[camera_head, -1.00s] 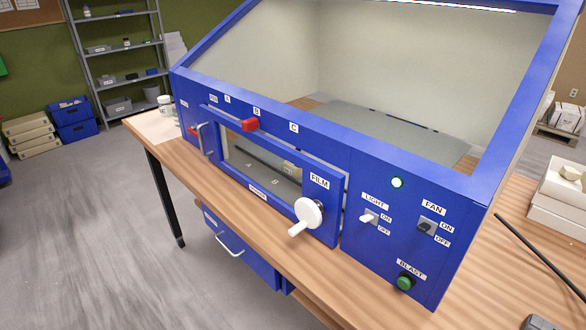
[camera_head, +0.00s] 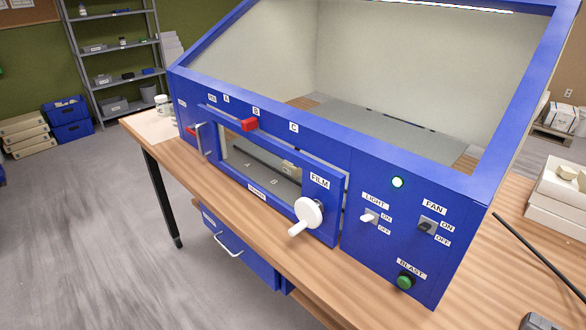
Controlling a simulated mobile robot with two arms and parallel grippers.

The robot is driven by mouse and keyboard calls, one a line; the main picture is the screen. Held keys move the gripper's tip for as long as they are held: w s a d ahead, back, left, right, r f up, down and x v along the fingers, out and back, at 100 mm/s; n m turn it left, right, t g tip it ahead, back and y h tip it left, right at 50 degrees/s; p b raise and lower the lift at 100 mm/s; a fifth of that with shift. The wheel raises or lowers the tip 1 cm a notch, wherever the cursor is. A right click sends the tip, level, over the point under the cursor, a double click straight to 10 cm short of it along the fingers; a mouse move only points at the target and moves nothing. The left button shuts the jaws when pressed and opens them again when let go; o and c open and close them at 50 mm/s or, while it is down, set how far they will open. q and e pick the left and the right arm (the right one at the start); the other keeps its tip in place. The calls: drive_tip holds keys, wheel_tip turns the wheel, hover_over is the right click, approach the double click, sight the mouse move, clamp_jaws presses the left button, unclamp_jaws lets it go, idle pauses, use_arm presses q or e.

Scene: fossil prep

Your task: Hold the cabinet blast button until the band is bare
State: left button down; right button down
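The blue cabinet (camera_head: 385,270) stands on a wooden bench. Its green blast button (camera_head: 404,282) is at the lower right of the front panel, under the BLAST label. Nothing touches the button. A small block (camera_head: 289,168) shows through the front window, near letter marks; I cannot tell whether it carries the band. The white FILM knob (camera_head: 309,213) is on the window frame. A round lamp (camera_head: 397,182) glows pale green above the LIGHT switch (camera_head: 369,216) and FAN switch (camera_head: 428,226). Neither of my grippers is in view.
A red slider (camera_head: 249,124) sits near label B on the top rail. A thin dark rod (camera_head: 540,256) and a dark object (camera_head: 540,322) are on the bench at right. White boxes (camera_head: 558,205) are at the right edge. Open floor lies at left.

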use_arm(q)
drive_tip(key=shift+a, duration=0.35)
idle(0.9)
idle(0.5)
